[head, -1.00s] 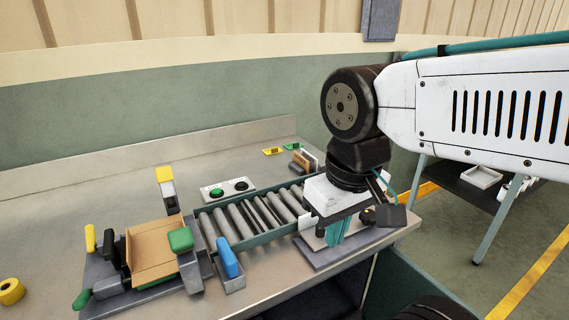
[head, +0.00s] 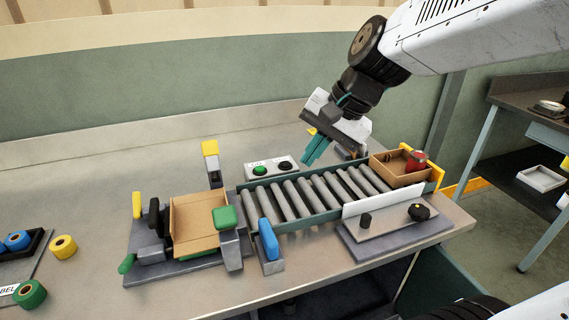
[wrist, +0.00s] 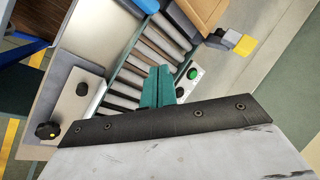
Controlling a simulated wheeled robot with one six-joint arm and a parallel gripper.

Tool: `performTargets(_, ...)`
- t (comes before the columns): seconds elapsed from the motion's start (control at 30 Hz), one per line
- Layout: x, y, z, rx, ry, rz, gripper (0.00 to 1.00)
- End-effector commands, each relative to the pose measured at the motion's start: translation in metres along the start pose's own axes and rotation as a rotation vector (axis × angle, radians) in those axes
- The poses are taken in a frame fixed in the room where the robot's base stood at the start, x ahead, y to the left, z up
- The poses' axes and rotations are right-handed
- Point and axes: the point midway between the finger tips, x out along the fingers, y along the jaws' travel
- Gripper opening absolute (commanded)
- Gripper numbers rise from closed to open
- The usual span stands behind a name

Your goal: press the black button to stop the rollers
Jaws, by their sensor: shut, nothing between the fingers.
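The black button (head: 284,168) sits on a small white control box (head: 272,162) behind the roller conveyor (head: 290,200), right of a green button (head: 260,170). In the wrist view the black button (wrist: 179,92) shows close beside my fingers, with the green button (wrist: 193,74) just beyond. My gripper (head: 309,160) has teal fingers, shut and empty, pointing down to the left. It is above the back edge of the rollers, right of the black button and apart from it. The gripper also shows in the wrist view (wrist: 158,85).
A cardboard tray (head: 390,178) with a red item (head: 416,161) stands at the conveyor's right end. A front panel (head: 390,226) carries a black knob (head: 419,212). An open carton (head: 197,226) is clamped at the left end.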

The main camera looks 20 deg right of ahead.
Motion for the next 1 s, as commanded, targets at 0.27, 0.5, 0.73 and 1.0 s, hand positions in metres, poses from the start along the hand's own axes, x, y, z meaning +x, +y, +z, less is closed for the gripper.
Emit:
performTargets(0.27, 0.051, -0.066, -0.130, 0.645, 0.001, -0.270, 0.00)
performTargets(0.5, 0.072, -0.075, -0.183, 0.904, 0.005, -0.364, 0.00)
performTargets(0.73, 0.073, -0.076, -0.187, 0.925, 0.006, -0.372, 0.00)
performTargets(1.0, 0.078, -0.073, -0.187, 0.924, 0.004, -0.370, 0.00)
